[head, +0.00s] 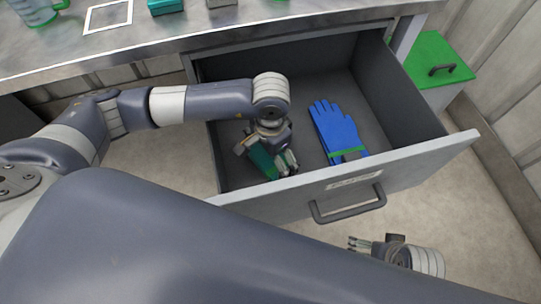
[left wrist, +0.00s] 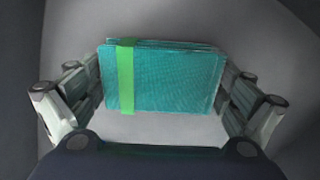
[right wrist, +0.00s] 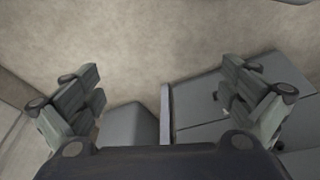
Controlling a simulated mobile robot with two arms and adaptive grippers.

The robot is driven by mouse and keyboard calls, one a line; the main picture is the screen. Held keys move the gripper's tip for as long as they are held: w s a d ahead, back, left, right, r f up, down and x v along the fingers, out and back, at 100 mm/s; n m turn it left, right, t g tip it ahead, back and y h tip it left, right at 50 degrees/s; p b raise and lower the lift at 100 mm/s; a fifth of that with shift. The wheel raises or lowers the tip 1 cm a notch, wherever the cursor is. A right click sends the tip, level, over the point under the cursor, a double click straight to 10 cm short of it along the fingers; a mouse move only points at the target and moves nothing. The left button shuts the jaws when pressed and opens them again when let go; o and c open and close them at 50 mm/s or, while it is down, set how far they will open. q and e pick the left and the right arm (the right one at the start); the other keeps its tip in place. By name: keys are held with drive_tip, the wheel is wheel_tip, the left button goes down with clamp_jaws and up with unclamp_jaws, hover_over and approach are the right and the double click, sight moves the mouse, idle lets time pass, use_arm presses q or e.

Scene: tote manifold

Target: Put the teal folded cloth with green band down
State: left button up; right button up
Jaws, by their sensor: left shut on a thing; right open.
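The teal folded cloth with green band (left wrist: 170,80) is between the fingers of my left gripper (left wrist: 165,95), which is shut on it. In the head view the teal cloth (head: 263,160) shows partly, inside the open drawer (head: 385,110) on its left side, and my left gripper (head: 270,152) reaches down over it. Whether the cloth touches the drawer floor I cannot tell. My right gripper (head: 358,244) is open and empty, outside the drawer and below its front; its spread fingers (right wrist: 165,105) show in the right wrist view.
Blue gloves with a green band (head: 338,130) lie in the drawer, right of the cloth. The drawer front has a handle (head: 347,203). The counter (head: 200,22) above holds a white square outline (head: 108,16) and a green-marked jug (head: 36,10).

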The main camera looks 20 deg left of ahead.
use_arm(q)
drive_tip(key=shift+f, duration=0.15)
use_arm(e)
drive_tip(key=shift+r, duration=0.5)
use_arm(q)
drive_tip(key=o, duration=0.6)
drive_tip(key=shift+o, duration=0.2)
use_arm(e)
drive_tip(key=shift+r, duration=0.2)
use_arm(q)
wheel_tip(320, 180, up, 8)
drive_tip(key=shift+f+p, duration=0.1)
drive_tip(key=shift+p, duration=0.35)
use_arm(e)
drive_tip(key=x, duration=0.2)
drive_tip(key=s+x, duration=0.1)
drive_tip(key=x, duration=0.1)
drive_tip(key=shift+w+f, duration=0.1)
drive_tip(key=shift+f, duration=0.35)
